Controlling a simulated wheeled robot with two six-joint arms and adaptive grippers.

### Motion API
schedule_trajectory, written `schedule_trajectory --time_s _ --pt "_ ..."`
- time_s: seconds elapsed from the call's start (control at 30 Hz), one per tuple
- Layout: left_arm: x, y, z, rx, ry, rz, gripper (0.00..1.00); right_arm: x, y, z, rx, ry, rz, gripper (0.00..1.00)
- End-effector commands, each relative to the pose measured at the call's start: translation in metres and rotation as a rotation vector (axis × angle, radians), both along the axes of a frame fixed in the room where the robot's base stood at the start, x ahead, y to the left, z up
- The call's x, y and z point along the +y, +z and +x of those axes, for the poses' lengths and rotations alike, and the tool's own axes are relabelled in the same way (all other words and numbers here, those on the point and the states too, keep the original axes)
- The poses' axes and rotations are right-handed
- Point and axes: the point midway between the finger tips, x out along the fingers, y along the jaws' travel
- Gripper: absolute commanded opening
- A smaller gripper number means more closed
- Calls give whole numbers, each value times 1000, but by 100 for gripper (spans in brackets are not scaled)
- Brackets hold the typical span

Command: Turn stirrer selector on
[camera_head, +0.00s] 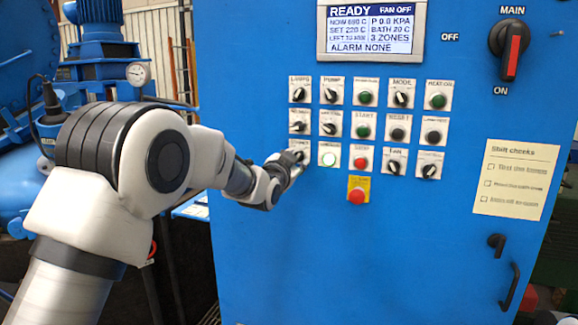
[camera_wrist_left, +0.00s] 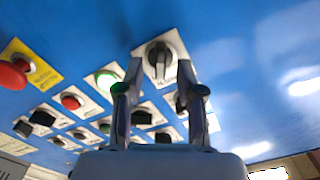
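The stirrer selector (camera_head: 299,146) is a black knob on a white plate, at the left end of the third row of the blue panel. Its label is too blurred to read surely. In the left wrist view the knob (camera_wrist_left: 160,58) has its handle roughly upright in the picture. My left gripper (camera_head: 294,160) is at this plate and partly hides it. In the left wrist view its two fingers (camera_wrist_left: 159,72) are apart, one on each side of the knob, with gaps visible. I cannot tell whether the tips touch the panel. My right gripper is in neither view.
A lit green button (camera_head: 328,155) sits just right of the selector. A red stop button (camera_head: 361,162) and a red emergency button on yellow (camera_head: 356,196) are farther right. The display (camera_head: 370,28) reads READY, FAN OFF. The main switch (camera_head: 509,50) is at upper right.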

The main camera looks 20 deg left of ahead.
Motion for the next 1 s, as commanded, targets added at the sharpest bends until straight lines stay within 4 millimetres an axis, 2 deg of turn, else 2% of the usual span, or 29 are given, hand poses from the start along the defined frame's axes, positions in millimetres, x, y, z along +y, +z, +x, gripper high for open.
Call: schedule_trajectory --time_s 0.3,0.43,0.6,1.0 --pt "3 0 -76 3 1 0 38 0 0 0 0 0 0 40" --pt "4 0 -101 2 0 0 38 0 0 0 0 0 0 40" --pt "4 -1 -112 2 0 1 38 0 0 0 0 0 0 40" --pt "4 -5 -111 8 0 0 38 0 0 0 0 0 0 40"
